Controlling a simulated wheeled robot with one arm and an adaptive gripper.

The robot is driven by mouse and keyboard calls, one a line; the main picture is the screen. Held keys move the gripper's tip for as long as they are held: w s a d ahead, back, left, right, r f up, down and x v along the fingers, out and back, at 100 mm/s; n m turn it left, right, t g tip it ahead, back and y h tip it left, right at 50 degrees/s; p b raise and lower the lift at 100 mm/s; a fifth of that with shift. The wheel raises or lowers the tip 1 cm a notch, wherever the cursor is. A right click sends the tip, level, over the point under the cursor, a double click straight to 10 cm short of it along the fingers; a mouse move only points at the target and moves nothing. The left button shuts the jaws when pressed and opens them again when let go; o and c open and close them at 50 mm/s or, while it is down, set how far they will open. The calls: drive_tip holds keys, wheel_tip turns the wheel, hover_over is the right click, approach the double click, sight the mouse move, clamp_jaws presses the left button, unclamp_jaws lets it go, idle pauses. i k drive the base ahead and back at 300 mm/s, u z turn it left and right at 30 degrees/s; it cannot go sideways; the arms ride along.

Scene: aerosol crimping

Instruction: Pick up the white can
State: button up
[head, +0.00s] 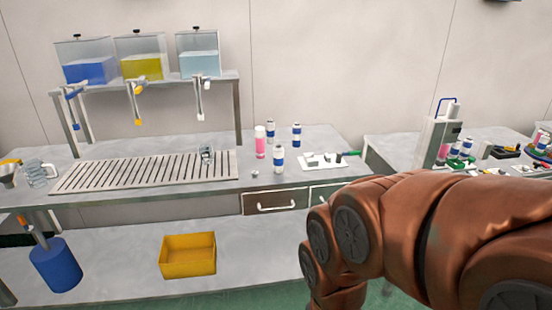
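Several small cans stand upright on the grey worktop in the middle of the head view. Three are white with blue bands: a front can (279,160), a back can (270,132) and a right can (297,134). A pink can (260,146) with a white top stands just left of them. I cannot tell which one is the white can. No can is all white. My brown arm reaches in from the lower right, in front of the worktop's edge. My gripper is outside the view, so its opening and contents are hidden.
A slotted drain tray (80,178) lies left of the cans, under a shelf with coloured liquid tanks (142,66). A white fixture board (325,162) sits to their right. A yellow bin (187,262) rests on the lower shelf. A crimping machine (432,140) stands on the right table.

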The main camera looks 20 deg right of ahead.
sight(278, 151)
drive_tip(key=u, duration=3.35)
drive_tip(key=k, duration=1.15)
drive_tip(key=z, duration=1.9)
